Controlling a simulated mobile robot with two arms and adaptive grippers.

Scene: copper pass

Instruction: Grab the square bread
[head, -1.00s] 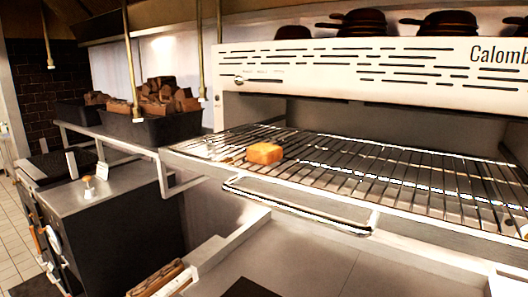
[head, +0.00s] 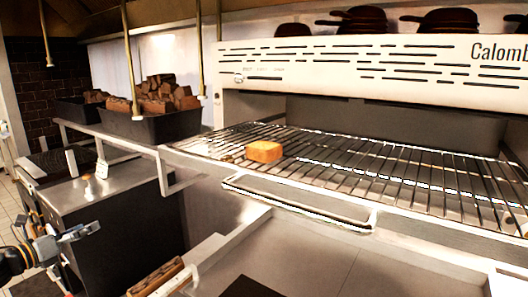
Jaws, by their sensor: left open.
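The square bread (head: 264,151) is a small orange-brown block. It lies on the left part of the wire rack (head: 400,178) of the salamander grill. My left gripper (head: 84,232) is at the lower left of the head view, open and empty. It is well to the left of the bread and lower in the picture, apart from it. My right gripper is not in view.
A metal handle bar (head: 298,205) runs along the rack's front edge. The white grill hood (head: 370,70) is above the rack. Black bins (head: 150,125) of wood chunks stand on the left shelf. A steel-topped counter (head: 110,188) is below them. Vertical rods hang at the upper left.

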